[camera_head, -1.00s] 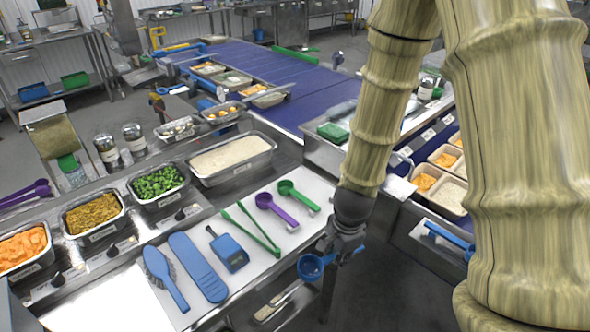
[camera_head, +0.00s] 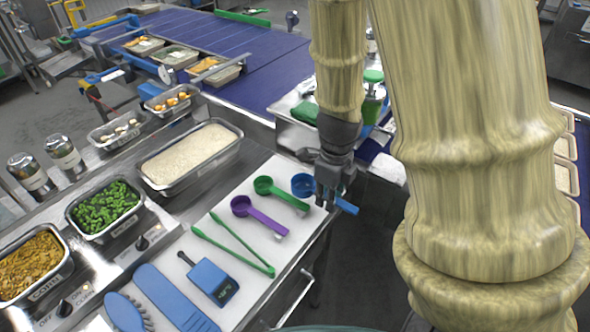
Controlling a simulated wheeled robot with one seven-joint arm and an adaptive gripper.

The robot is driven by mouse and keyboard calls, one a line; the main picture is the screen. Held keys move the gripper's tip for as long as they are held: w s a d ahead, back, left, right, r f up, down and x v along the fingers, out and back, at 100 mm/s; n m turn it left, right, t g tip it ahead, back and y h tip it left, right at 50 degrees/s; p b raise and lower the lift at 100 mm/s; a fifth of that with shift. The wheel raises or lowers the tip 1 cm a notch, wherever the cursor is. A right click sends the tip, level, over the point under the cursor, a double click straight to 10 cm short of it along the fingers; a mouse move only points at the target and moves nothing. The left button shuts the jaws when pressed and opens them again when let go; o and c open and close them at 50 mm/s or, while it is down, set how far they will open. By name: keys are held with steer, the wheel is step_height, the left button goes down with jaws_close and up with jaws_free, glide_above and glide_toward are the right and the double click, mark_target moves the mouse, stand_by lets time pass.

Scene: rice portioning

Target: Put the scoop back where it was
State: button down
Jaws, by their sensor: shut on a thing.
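The blue scoop (camera_head: 303,184) is in my gripper (camera_head: 328,198), which is shut on its handle. The handle's end sticks out to the right of the fingers. The scoop's bowl is at the right end of the white board (camera_head: 288,165), beside the green scoop (camera_head: 280,193). I cannot tell whether the scoop touches the board or hangs just above it. A purple scoop (camera_head: 258,215) lies on the board left of the green one.
Green tongs (camera_head: 236,243), a blue thermometer-like device (camera_head: 209,279), a blue paddle (camera_head: 172,301) and a blue brush (camera_head: 126,312) lie on the board. A rice pan (camera_head: 191,156) stands behind. A blue conveyor (camera_head: 215,45) runs at the back.

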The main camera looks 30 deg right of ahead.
mark_target(305, 175)
steer(key=w+p, duration=0.1)
steer(key=w, duration=0.3)
steer(key=w+d+p, duration=0.1)
steer(key=w, duration=0.4)
steer(key=w+f+p, duration=0.1)
steer(key=w, duration=0.3)
steer(key=shift+w+d, duration=0.15)
steer(key=shift+d, duration=0.15)
steer(key=shift+f+p, duration=0.4)
steer(key=shift+f, duration=1.55)
steer(key=c, duration=1.4)
jaws_free()
steer(key=shift+f, duration=0.1)
steer(key=shift+o, duration=0.2)
step_height(305, 175, up, 12)
steer(key=b, duration=0.1)
